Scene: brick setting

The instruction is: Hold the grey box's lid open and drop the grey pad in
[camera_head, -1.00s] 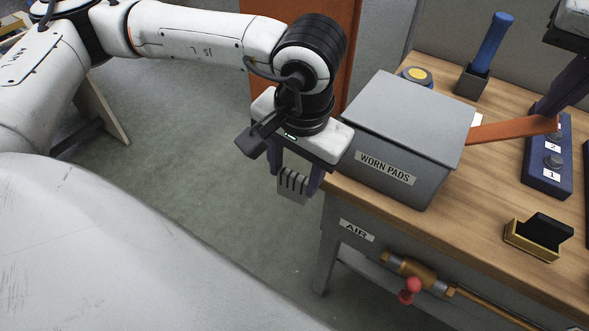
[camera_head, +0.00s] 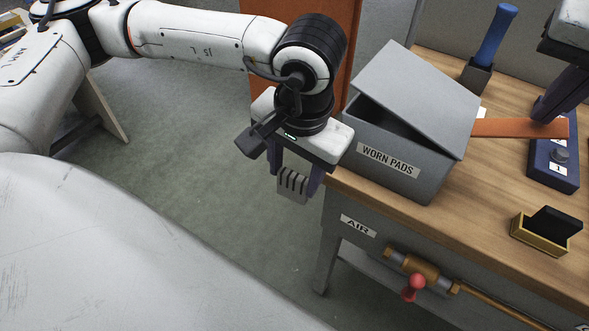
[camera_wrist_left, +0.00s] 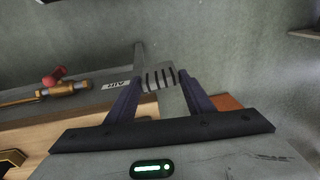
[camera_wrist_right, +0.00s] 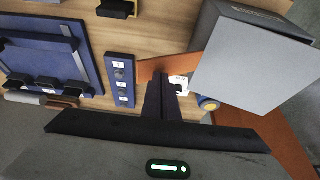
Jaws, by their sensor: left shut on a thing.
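The grey box (camera_head: 385,165), labelled WORN PADS, stands on the bench's near-left corner. Its grey lid (camera_head: 415,95) is tilted, raised on the left and low on the right, with a dark gap beneath; it also shows in the right wrist view (camera_wrist_right: 250,62). An orange bar (camera_head: 505,128) sticks out from the lid's low side. My right gripper (camera_head: 543,116) has its fingers together, tips at the bar's outer end. My left gripper (camera_head: 297,178) is shut on the grey pad (camera_head: 292,187), a slotted plate, left of the box and beyond the bench edge. The pad shows between the fingers (camera_wrist_left: 160,78).
An air pipe with a red-knobbed valve (camera_head: 413,285) runs along the bench front.

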